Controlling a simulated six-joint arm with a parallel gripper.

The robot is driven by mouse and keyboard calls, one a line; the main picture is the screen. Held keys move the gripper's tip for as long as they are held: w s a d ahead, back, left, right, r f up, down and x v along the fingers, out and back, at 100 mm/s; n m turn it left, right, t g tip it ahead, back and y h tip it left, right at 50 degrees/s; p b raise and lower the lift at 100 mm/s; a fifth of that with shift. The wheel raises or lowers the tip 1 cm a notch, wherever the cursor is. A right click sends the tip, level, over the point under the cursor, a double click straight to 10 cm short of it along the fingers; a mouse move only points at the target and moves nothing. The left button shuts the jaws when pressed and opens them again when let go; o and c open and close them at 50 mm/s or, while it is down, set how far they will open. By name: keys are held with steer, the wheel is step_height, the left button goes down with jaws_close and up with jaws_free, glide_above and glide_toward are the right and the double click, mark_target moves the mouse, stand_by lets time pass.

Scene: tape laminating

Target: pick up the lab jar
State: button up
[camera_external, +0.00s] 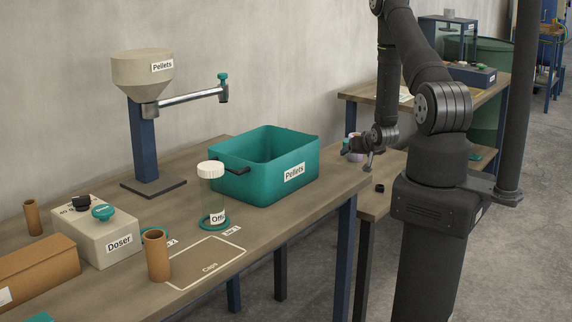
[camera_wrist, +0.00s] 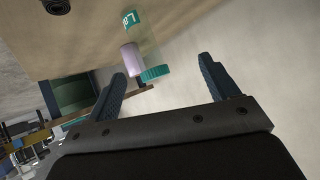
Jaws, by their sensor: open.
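In the external view, the jar (camera_external: 354,155) stands on the lower wooden table at the back, partly hidden by my gripper (camera_external: 374,158).
A black cap (camera_external: 379,188) lies on that table near its front edge. On the front bench stand a teal Pellets bin (camera_external: 255,180), a clear jar with a white lid (camera_external: 211,190), a Pellets hopper (camera_external: 142,75) and a Doser box (camera_external: 100,235).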

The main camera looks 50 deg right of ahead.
steer(key=w+d+r+m+g+y, duration=0.1)
steer(key=w+d+r+m+g, duration=0.1)
steer(key=w+d+r+g, duration=0.3)
steer(key=w+r+m+g+y, duration=0.1)
steer(key=r+m+g, duration=0.1)
steer(key=r, duration=0.4)
glide_above(350, 161)
step_height(350, 161, down, 10)
steer(key=shift+d+f, duration=0.15)
steer(key=x, duration=0.6)
steer(key=shift+d, duration=0.2)
steer(key=shift+w, duration=0.15)
steer(key=c, duration=1.4)
